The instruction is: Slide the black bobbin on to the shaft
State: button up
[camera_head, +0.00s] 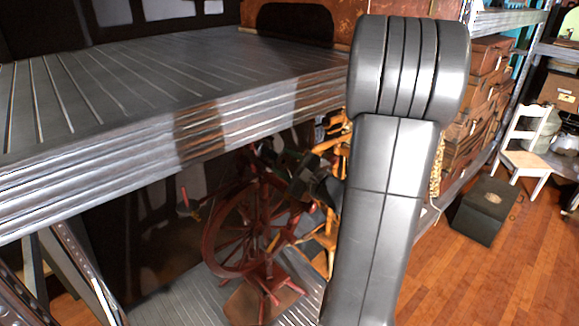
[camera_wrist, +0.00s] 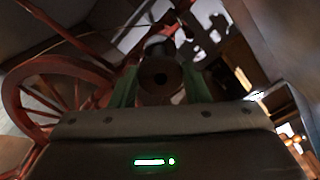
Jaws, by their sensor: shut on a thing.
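In the wrist view, my gripper (camera_wrist: 160,88) has its two green fingers closed on the black bobbin (camera_wrist: 160,75). The bobbin is dark and round, seen end-on, with a small hole in its near face. In the head view, my gripper (camera_head: 268,155) is at the upper part of the red-brown spinning wheel (camera_head: 212,232), under the shelf. The wheel's spoked rim also shows at the left of the wrist view (camera_wrist: 62,66). I cannot make out the shaft. Darkness and my gripper hide how the bobbin stands to it.
Stacked brown cases (camera_head: 485,85) stand at the right. A dark green box (camera_head: 487,208) and a white chair (camera_head: 527,150) stand on the open wooden floor.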

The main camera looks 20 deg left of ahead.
jog(key=shift+b+x, duration=0.35)
jog(key=shift+x, duration=1)
jog(key=o, duration=0.9)
jog(key=shift+c, duration=0.2)
jog(key=b+v, duration=0.1)
jog(key=v, duration=1.2)
jog(key=shift+s+d+b, duration=0.25)
jog(key=shift+d+b, duration=0.05)
jog(key=shift+d, duration=0.05)
jog(key=shift+a, duration=0.15)
